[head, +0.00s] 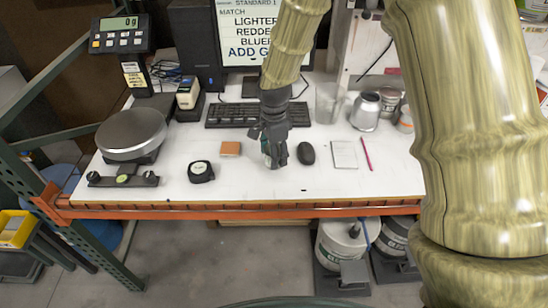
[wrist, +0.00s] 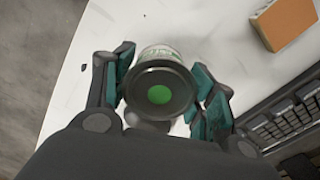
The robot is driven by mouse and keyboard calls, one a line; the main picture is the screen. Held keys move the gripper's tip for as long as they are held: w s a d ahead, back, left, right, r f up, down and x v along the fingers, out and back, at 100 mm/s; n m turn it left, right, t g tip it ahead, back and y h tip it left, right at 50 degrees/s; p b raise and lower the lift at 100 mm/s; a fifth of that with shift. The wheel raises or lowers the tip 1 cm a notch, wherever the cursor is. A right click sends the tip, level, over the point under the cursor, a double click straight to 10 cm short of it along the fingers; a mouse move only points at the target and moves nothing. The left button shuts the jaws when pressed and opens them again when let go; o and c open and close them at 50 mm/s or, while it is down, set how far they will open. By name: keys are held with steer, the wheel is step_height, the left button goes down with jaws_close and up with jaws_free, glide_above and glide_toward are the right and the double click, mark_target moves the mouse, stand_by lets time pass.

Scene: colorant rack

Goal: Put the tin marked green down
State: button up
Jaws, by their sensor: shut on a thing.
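The tin marked green (wrist: 158,92) has a dark lid with a round green dot and a pale label on its side. In the wrist view it stands between the fingers of my gripper (wrist: 163,100), which is shut on it. In the head view my gripper (head: 273,158) is over the white table (head: 320,188), between the orange-brown block and the black mouse. There the gripper's fingers hide most of the tin. I cannot tell whether the tin's base touches the table.
A black mouse (head: 306,153) and a notepad (head: 344,154) lie to the right. A keyboard (head: 258,114) is behind.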

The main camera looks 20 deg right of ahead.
steer(key=shift+f+p, duration=0.55)
steer(key=shift+f, duration=0.8)
steer(key=shift+f, duration=0.1)
steer(key=o, duration=1.1)
steer(key=shift+r+b, duration=2)
steer(key=shift+r, duration=4.1)
